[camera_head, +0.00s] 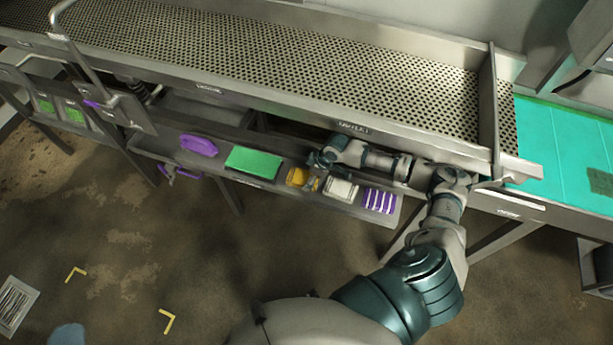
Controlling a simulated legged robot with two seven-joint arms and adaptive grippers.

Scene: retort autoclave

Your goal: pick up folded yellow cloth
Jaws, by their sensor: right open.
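The folded yellow cloth (296,177) lies on the narrow metal shelf (275,187) below the perforated conveyor, between a green block and a white item. It looks small and orange-yellow. My right gripper (313,183) reaches in from the right, above the shelf, with its fingers low at the cloth's right side. The fingers are open; whether they touch the cloth is too small to tell. Part of the cloth's right edge is hidden by the gripper. My left gripper is not in view.
On the shelf, a purple item (198,145) and a green block (254,161) lie left of the cloth; a white item (341,189) and a purple-and-white striped item (380,201) lie to its right. The perforated conveyor (270,65) overhangs the shelf. The floor in front is open.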

